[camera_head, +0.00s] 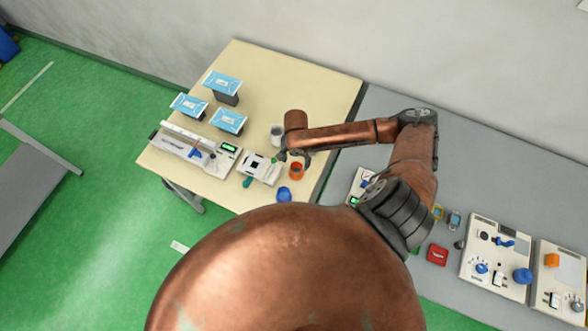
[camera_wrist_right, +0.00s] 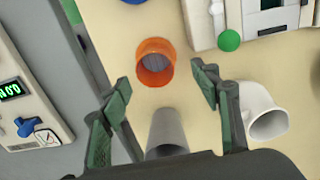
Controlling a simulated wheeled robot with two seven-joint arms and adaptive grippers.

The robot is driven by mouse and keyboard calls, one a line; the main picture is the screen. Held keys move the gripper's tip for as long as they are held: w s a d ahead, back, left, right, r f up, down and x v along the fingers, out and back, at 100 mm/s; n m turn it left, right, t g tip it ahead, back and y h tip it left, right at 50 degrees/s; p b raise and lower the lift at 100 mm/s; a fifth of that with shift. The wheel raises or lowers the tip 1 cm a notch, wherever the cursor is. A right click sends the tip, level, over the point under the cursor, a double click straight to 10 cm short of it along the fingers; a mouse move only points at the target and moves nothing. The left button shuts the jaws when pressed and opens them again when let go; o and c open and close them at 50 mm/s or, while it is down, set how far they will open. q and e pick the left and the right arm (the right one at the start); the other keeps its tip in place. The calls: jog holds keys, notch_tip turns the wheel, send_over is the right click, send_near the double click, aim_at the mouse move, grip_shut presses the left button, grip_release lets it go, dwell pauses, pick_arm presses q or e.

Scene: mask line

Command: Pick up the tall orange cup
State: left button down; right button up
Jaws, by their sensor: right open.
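An orange cup (camera_head: 297,172) stands on the cream table, near its right edge. It also shows in the right wrist view (camera_wrist_right: 155,78), mouth toward the camera and empty inside. My right gripper (camera_head: 292,157) is close beside it in the head view. In the wrist view, the right gripper's (camera_wrist_right: 161,76) two dark green fingers are spread apart, with the cup between and just beyond their tips. I cannot tell whether they touch it. Nothing is held. My left gripper is not in view.
A grey cup (camera_wrist_right: 167,130) and a white cup (camera_wrist_right: 268,118) stand close to the orange one. A blue cup (camera_head: 284,194) is at the table's front edge. A white device (camera_head: 259,168) is left of the orange cup. Blue mask packs (camera_head: 222,82) stand further back.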

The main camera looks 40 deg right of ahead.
aim_at(297, 169)
jog(key=f, duration=0.1)
jog(key=f+p, duration=0.1)
jog(key=f, duration=0.1)
jog(key=shift+s+f, duration=0.25)
jog(key=shift+s, duration=0.15)
notch_tip(297, 169, down, 2)
jog(key=c, duration=1.2)
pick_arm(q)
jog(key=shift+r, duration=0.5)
pick_arm(e)
jog(key=shift+c, duration=0.2)
